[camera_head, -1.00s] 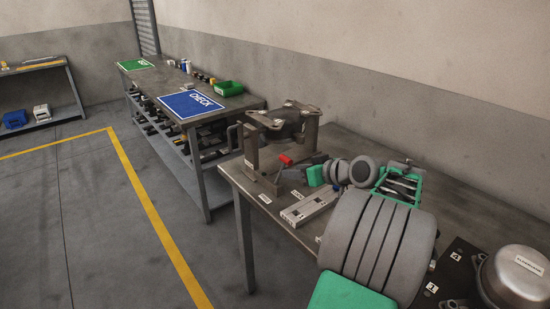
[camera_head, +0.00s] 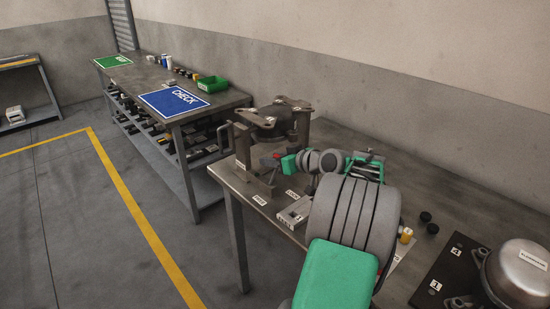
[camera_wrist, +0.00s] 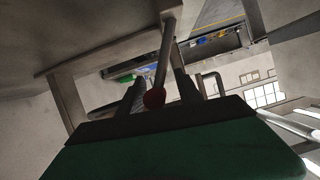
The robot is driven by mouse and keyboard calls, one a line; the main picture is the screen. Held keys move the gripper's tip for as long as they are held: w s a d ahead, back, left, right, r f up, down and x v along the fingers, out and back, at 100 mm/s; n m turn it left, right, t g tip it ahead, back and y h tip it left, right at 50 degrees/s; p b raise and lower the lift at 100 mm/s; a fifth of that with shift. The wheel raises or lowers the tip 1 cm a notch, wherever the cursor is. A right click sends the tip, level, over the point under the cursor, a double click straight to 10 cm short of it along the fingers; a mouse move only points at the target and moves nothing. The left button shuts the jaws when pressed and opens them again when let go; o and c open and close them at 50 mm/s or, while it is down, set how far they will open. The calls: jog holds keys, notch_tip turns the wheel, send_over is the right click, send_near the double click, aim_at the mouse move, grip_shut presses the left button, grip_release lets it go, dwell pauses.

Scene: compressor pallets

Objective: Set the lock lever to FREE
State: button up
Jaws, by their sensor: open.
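The lock lever is a thin rod with a red knob (camera_head: 277,156), at the near side of the metal fixture (camera_head: 271,186) on the bench. In the wrist view the grey lever rod (camera_wrist: 164,60) and its red knob (camera_wrist: 154,97) sit between my two dark fingers. My gripper (camera_head: 269,162) is open, with its fingers around the lever on both sides; whether they touch it I cannot tell. It also shows in the wrist view (camera_wrist: 158,80). Small white labels (camera_head: 260,200) lie near the fixture; their words are too small to read.
A dark round part with metal brackets (camera_head: 277,117) sits on top of the fixture, close above my gripper. A silver compressor dome (camera_head: 522,277) stands at the right on a dark plate. A second bench with a blue CHECK mat (camera_head: 173,102) stands behind at left.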

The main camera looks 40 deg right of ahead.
jog(key=shift+w+f, duration=0.1)
jog(key=shift+w, duration=0.1)
jog(key=shift+c, duration=0.4)
jog(key=c, duration=0.8)
grip_shut()
jog(key=shift+s+f, duration=0.1)
